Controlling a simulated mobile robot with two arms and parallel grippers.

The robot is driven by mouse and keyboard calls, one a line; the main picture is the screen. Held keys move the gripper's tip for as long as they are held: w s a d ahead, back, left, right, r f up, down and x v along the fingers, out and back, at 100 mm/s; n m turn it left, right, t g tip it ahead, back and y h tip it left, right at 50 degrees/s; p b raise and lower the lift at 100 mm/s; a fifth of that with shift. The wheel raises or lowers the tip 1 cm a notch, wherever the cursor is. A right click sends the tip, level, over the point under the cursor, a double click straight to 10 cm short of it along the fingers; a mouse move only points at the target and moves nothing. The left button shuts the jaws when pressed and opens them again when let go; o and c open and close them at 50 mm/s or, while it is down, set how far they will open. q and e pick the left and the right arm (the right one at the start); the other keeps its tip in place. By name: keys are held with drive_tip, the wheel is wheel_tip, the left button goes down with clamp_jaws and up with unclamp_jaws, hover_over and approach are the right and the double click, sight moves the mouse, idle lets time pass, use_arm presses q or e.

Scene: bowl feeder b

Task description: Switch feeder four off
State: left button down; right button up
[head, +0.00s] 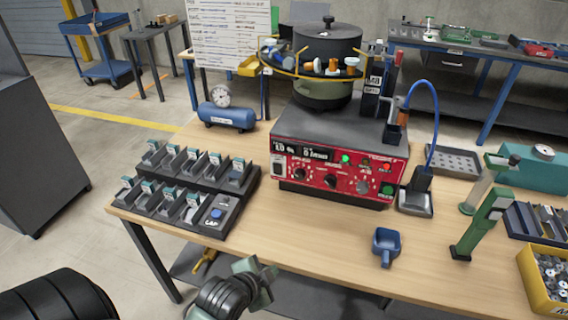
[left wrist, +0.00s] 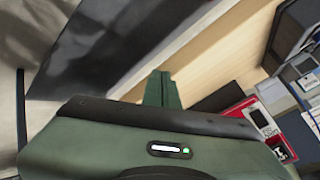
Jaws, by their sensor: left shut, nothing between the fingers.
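The bowl feeder's control box (head: 340,140) stands at the middle of the table, with a red front panel (head: 315,182) carrying displays, knobs, a lit green lamp and buttons. A dark rocker-like switch (head: 278,166) sits at the panel's left end; its position and the number four are too small to read. The dark bowl (head: 328,48) is on top. My left gripper (head: 266,277) is shut and empty, low at the table's front edge, apart from the panel. In the left wrist view its closed fingers (left wrist: 161,90) show, with part of the red panel (left wrist: 250,120) at right. My right gripper is out of view.
A black rack (head: 170,205) with several small bins lies left of the feeder. A blue air tank (head: 228,117) with a gauge is behind it. A blue scoop (head: 386,245) and green stands (head: 483,222) are to the right. The table front before the panel is mostly clear.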

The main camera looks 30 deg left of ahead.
sight(277, 166)
use_arm(q)
drive_tip(key=w+a+r+m+t+y, duration=0.1)
drive_tip(key=w+a+r+m+t, duration=0.2)
drive_tip(key=r, duration=0.4)
drive_tip(key=w+a+r+m+t+y, duration=0.2)
drive_tip(key=w+a+r+m+t, duration=0.1)
drive_tip(key=w+a+r+m, duration=0.1)
wheel_tip(277, 166, up, 3)
drive_tip(key=shift+w+a+f, duration=0.15)
drive_tip(key=shift+w+a, duration=0.3)
drive_tip(key=shift+a, duration=0.45)
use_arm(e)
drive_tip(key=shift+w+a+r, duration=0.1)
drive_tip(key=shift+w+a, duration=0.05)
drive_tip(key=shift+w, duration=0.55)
